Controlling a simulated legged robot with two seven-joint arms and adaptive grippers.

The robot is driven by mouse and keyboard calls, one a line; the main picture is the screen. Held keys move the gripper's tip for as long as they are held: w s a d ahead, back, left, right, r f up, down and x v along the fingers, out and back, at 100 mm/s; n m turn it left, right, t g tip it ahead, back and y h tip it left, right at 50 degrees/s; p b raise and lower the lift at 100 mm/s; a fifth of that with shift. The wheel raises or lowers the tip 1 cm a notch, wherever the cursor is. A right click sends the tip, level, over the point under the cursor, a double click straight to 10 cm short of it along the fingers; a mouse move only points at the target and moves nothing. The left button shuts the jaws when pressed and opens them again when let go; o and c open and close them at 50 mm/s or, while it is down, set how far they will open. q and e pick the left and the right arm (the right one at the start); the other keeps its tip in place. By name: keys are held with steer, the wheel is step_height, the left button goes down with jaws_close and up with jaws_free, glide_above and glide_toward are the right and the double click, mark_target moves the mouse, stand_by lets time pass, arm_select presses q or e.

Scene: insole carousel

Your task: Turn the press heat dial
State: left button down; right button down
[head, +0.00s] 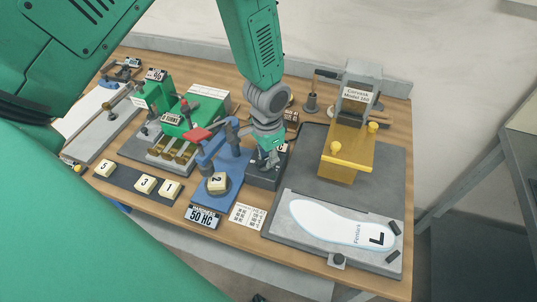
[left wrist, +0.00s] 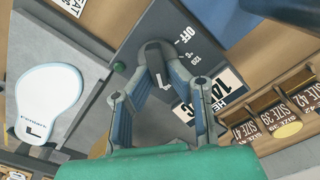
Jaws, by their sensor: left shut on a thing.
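The press heat dial (left wrist: 154,56) is a dark grey knob with a white pointer line, on a dark control panel marked OFF and 120 (left wrist: 178,45) in the left wrist view. My left gripper (left wrist: 160,75) has its two fingers closed on either side of the knob. In the head view my left gripper (head: 268,158) points down at the dark control box (head: 262,180), and it hides the dial there. A label partly reading HE and 14 (left wrist: 205,95) is partly covered by a finger. My right gripper is not in view.
The yellow press (head: 348,150) stands to the right on a grey plate. A white insole marked L (head: 335,222) lies in front of it. A blue stamping fixture (head: 222,165) is close on the left, with numbered blocks (head: 145,184) beyond it.

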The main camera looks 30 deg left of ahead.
mark_target(265, 160)
arm_select(q)
steer(key=shift+s+a+m, duration=0.1)
steer(key=shift+s+m, duration=0.15)
steer(key=shift+m, duration=0.05)
steer(key=c, duration=1.7)
jaws_free()
steer(key=shift+o, duration=0.7)
steer(key=shift+w+r, duration=0.15)
steer(key=shift+r, duration=0.1)
step_height(265, 160, up, 12)
steer(key=shift+f, duration=0.25)
